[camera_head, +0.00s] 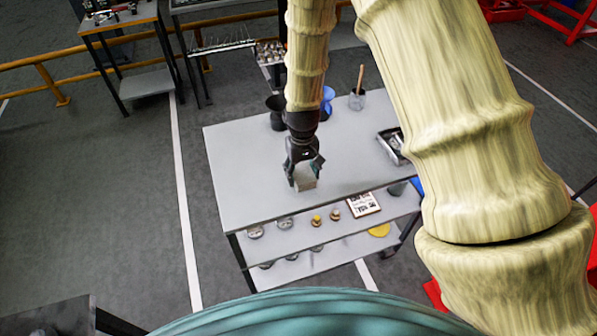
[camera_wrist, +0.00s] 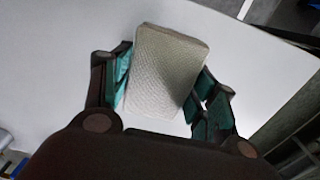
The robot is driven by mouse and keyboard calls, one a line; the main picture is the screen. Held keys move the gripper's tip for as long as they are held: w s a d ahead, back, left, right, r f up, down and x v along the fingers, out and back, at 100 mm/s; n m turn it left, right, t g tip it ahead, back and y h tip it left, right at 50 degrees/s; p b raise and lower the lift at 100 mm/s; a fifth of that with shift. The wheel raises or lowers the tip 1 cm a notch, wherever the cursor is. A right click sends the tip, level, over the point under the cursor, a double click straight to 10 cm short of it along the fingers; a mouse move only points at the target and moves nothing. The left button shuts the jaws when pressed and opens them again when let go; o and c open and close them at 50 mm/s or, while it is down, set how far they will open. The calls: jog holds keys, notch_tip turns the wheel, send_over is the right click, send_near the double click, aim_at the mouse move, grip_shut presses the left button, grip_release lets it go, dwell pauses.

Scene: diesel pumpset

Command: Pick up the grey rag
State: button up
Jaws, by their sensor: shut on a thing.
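The grey rag (camera_head: 306,178) is a pale, block-shaped folded cloth with a woven texture. In the wrist view the rag (camera_wrist: 165,70) sits between the two fingers, slightly tilted. My gripper (camera_head: 304,172) is shut on it, over the front part of the grey table top (camera_head: 240,160). The fingers (camera_wrist: 165,95) have teal pads on either side of the cloth. I cannot tell whether the rag touches the table or hangs just above it.
A metal tray (camera_head: 392,146) lies at the table's right edge. Lower shelves hold gauges (camera_head: 285,223) and a printed card (camera_head: 363,204). The table top's left side is clear.

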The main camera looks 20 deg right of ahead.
jog(key=s+d+r+b, duration=0.1)
jog(key=s+b, duration=0.3)
jog(key=s, duration=0.9)
jog(key=shift+r, duration=0.15)
